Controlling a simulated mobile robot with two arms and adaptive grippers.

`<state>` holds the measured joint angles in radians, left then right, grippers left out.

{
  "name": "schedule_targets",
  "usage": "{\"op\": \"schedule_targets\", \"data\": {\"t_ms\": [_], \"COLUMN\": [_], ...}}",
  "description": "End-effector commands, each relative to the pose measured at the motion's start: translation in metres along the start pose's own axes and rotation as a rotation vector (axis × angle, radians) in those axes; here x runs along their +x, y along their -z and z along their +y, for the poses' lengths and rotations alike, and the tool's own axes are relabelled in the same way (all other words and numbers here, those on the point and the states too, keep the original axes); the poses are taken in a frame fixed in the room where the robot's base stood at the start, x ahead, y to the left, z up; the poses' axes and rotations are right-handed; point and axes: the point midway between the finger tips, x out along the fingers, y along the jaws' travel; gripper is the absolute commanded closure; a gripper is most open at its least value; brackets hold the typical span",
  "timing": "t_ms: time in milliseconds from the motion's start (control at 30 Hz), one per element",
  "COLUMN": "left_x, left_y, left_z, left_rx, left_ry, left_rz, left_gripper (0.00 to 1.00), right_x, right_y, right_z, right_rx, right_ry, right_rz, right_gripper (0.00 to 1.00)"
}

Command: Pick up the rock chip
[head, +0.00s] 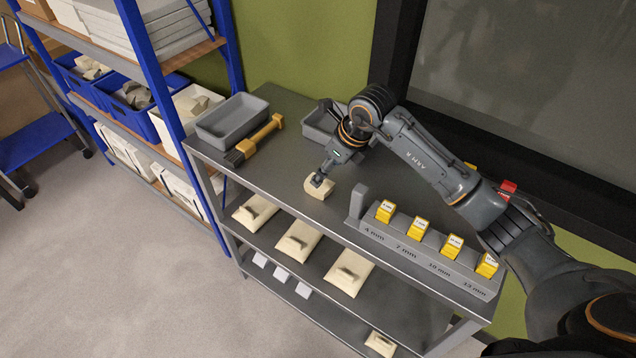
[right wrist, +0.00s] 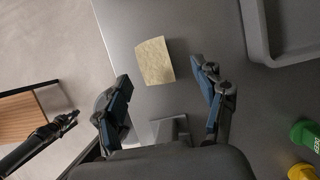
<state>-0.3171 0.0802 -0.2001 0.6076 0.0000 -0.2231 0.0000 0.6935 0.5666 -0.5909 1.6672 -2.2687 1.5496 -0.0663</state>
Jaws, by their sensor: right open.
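The rock chip (head: 318,193) is a small pale beige block on the dark grey top of the shelf cart (head: 289,185). In the head view, my right gripper (head: 322,179) is right at the chip and partly hides it. In the right wrist view, the chip (right wrist: 154,61) lies just beyond and between the spread fingertips of my right gripper (right wrist: 161,76), which is open with clear gaps on both sides. My left gripper (right wrist: 69,121) shows small and dark at the left of the right wrist view; its jaws are too unclear to judge. It is not in the head view.
A grey tray (head: 232,120) and a yellow-handled brush (head: 262,137) lie left of the chip. Another grey tray (head: 318,122) stands behind it. A grey rack (head: 405,250) with several yellow blocks runs along the front right. Beige slabs lie on the lower shelf.

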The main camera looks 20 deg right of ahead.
Motion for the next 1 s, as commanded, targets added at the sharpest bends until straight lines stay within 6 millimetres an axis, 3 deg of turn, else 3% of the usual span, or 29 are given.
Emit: {"op": "schedule_targets", "data": {"t_ms": [100,200,400,633,933,1000], "left_x": [-0.014,-0.027,-0.030,-0.029,-0.029,-0.029], "left_y": [0.034,0.046,0.031,0.011,0.020,0.024], "left_z": [-0.005,-0.006,-0.004,-0.001,-0.003,-0.003], "left_rx": [0.000,0.000,0.000,0.000,0.000,0.000], "left_ry": [0.005,0.007,0.005,0.001,0.003,0.003], "left_rz": [0.051,0.067,0.045,0.014,0.028,0.034], "left_gripper": [1.00,1.00,1.00,1.00,1.00,1.00], "right_x": [0.010,0.025,0.049,0.051,0.051,0.051], "right_y": [0.000,0.002,0.002,0.003,0.003,0.002], "right_z": [0.006,0.010,0.009,0.008,0.008,0.008], "right_rx": [0.001,0.002,0.001,0.000,0.000,0.000], "right_ry": [-0.006,-0.008,-0.003,-0.002,-0.002,-0.001], "right_rz": [0.003,0.004,0.000,-0.001,-0.001,-0.002], "right_gripper": [0.30,0.30,0.30,0.30,0.89,0.94]}}
